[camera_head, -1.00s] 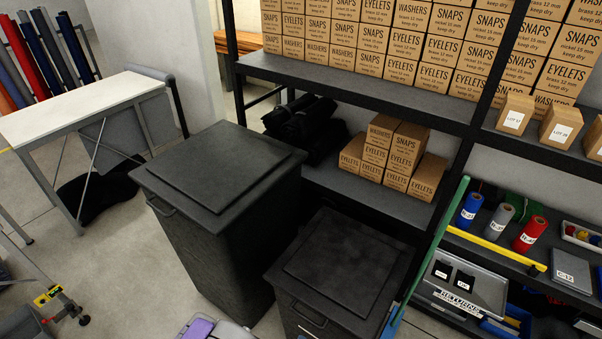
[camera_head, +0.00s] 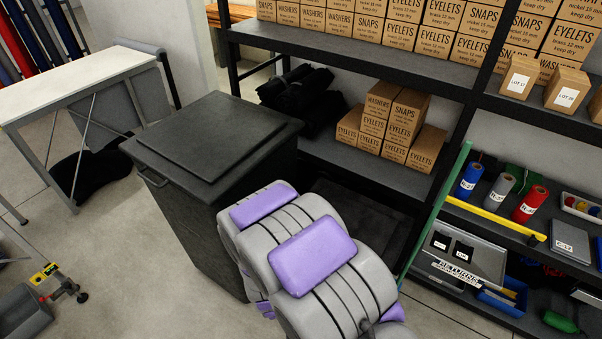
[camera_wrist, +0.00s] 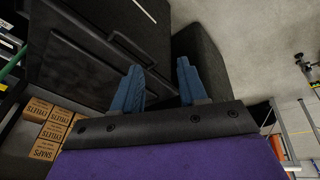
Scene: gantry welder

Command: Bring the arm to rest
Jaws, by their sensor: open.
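My gripper (camera_wrist: 160,85) shows in the wrist view, with two blue fingers apart and nothing between them. Dark bin surfaces lie beyond the fingers. The gripper itself does not show in the head view.
A large black lidded bin (camera_head: 210,160) stands left of my arm. Black shelving (camera_head: 360,70) with cardboard boxes (camera_head: 405,115) is behind. A grey tray (camera_head: 462,255) and thread spools (camera_head: 530,203) sit at right. A white table (camera_head: 75,85) stands at left; floor between is open.

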